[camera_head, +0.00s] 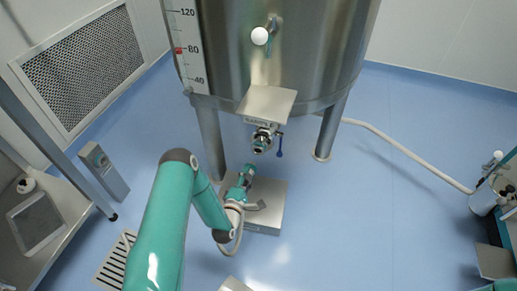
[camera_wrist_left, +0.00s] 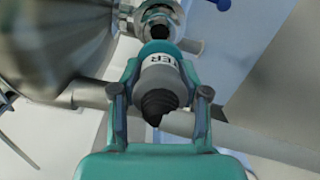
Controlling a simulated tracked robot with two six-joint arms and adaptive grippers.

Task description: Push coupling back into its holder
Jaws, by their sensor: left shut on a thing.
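My left gripper (camera_head: 246,180) is low in front of the tank, just below its outlet valve (camera_head: 262,140). In the left wrist view my left gripper (camera_wrist_left: 160,92) has one finger on each side of a grey coupling (camera_wrist_left: 163,78) with a teal collar, a white lettered label and a black ribbed end, and is shut on it. The tank outlet (camera_wrist_left: 160,20) shows just beyond the coupling, roughly in line with it; I cannot tell whether they touch. I cannot make out the holder for certain. My right gripper is not in view.
The steel tank (camera_head: 270,50) stands on legs, one (camera_head: 329,130) to the right of the valve. A metal box (camera_head: 268,215) is on the floor beneath my left gripper. A shelf (camera_head: 45,215) is at left, a white hose (camera_head: 410,150) at right.

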